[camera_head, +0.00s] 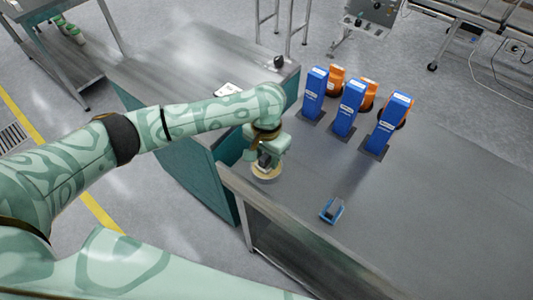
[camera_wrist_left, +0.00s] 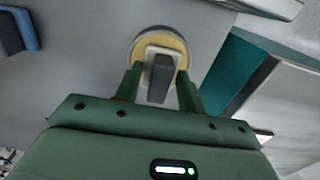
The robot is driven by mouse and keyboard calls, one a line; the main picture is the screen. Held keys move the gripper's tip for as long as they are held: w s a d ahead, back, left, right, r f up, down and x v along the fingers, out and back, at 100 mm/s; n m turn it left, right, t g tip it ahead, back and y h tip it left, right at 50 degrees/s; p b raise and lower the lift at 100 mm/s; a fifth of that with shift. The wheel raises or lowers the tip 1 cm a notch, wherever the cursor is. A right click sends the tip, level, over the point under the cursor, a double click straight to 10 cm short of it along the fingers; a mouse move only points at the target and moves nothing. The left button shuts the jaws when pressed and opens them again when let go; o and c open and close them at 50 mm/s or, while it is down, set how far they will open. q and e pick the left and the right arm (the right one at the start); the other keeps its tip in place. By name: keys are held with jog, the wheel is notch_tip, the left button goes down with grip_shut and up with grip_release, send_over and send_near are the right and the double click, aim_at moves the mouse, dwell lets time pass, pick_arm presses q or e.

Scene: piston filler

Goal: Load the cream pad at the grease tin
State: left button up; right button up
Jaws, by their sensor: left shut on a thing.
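My left gripper (camera_head: 266,160) is shut on the cream pad, over the near left edge area of the grey table. In the left wrist view, its two green fingers (camera_wrist_left: 158,88) pinch the cream pad (camera_wrist_left: 152,54), a pale block with a dark grip on top. The grease tin (camera_head: 266,176) is a round, shallow tin with yellow contents, right under the pad; it also shows in the left wrist view (camera_wrist_left: 135,45). I cannot tell whether the pad touches the grease. My right gripper is not in view.
A small blue tray with a dark block (camera_head: 332,211) lies right of the tin; the left wrist view shows it top left (camera_wrist_left: 28,30). Three blue upright units (camera_head: 349,107) with orange parts stand at the back. The table's right side is clear.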

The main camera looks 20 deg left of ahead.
aim_at(266, 155)
pick_arm(q)
jog(key=shift+f, duration=0.35)
jog(key=shift+s+f+p, duration=0.1)
jog(key=shift+f+p, duration=0.05)
jog(key=shift+p, duration=0.5)
dwell(2.2)
notch_tip(266, 155, up, 3)
jog(key=p, duration=0.4)
jog(key=shift+r, duration=0.2)
notch_tip(266, 155, up, 4)
jog(key=p, duration=0.5)
jog(key=shift+f+p, duration=0.1)
jog(key=shift+p, duration=0.3)
